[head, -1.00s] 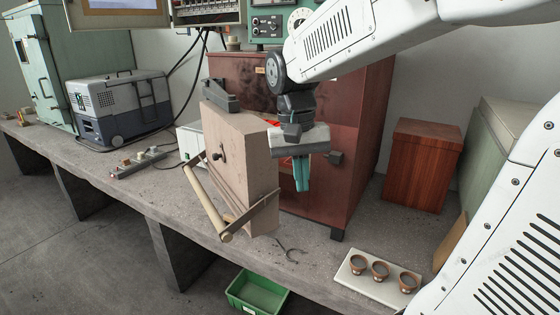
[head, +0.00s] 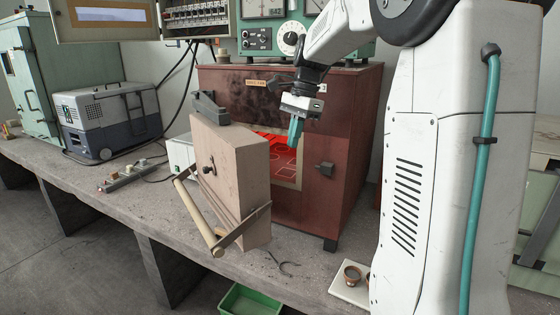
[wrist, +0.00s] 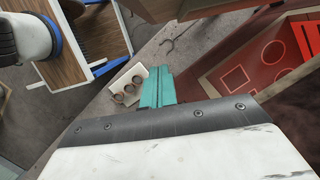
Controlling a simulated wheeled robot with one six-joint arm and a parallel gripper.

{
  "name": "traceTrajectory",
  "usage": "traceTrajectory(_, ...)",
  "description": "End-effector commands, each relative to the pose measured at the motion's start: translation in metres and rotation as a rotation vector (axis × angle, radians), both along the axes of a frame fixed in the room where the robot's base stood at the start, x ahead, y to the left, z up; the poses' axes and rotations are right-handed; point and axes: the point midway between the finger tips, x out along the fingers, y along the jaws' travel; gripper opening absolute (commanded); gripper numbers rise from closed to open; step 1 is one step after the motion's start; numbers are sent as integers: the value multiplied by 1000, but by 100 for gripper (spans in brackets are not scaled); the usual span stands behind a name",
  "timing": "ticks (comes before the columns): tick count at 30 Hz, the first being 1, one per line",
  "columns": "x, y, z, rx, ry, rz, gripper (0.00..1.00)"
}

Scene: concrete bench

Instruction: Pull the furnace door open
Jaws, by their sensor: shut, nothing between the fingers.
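The furnace (head: 350,165) is a dark red box on the bench. Its thick beige door (head: 232,165) stands swung out from the front, wide open toward the left. The door's round bar handle (head: 200,217) faces away from the opening. The glowing red chamber (head: 284,160) shows behind the door. My gripper (head: 295,132), with teal fingers, is in front of the chamber opening, shut and empty, apart from the door and handle. In the wrist view the teal fingers (wrist: 157,87) are together, with the chamber's marked floor (wrist: 250,68) at the right.
A white tray (head: 343,292) with small brown cups sits on the bench at the front right. A dark hook-like piece (head: 288,268) lies before the furnace. A power strip (head: 130,177) and a grey cool box (head: 108,115) are at the left. A green bin (head: 250,300) is below.

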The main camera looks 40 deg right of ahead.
Motion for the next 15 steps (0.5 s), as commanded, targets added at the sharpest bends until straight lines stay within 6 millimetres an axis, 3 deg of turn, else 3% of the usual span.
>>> traceTrajectory(15,0,29,-95,0,2,9,0)
